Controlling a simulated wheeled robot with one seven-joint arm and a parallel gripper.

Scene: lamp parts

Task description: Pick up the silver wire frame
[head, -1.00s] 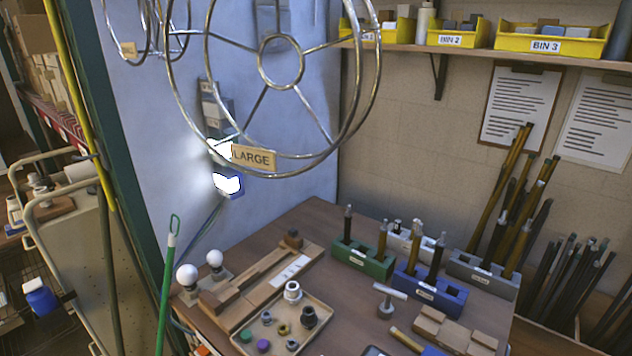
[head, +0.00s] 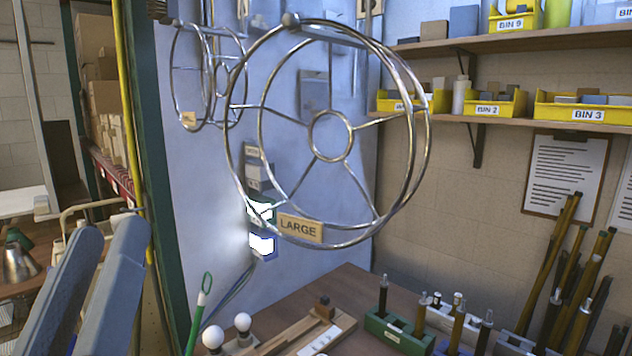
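A large silver wire frame (head: 309,136) hangs in front of the blue-grey panel, in the upper middle of the head view. It has two round hoops, spokes and a small hub ring, and a tan tag (head: 300,228) reading LARGE is at its lower edge. A smaller silver wire frame (head: 176,84) hangs to its left, partly overlapped by another hoop. My gripper (head: 105,238) shows at the lower left as two grey-blue fingers with a gap between them. It is open and empty, lower than the large frame and well to its left, not touching it.
The wooden bench (head: 352,282) lies below, with bulbs (head: 242,322) and a green block (head: 398,334) holding rods. A shelf with yellow bins (head: 488,108) is at the right.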

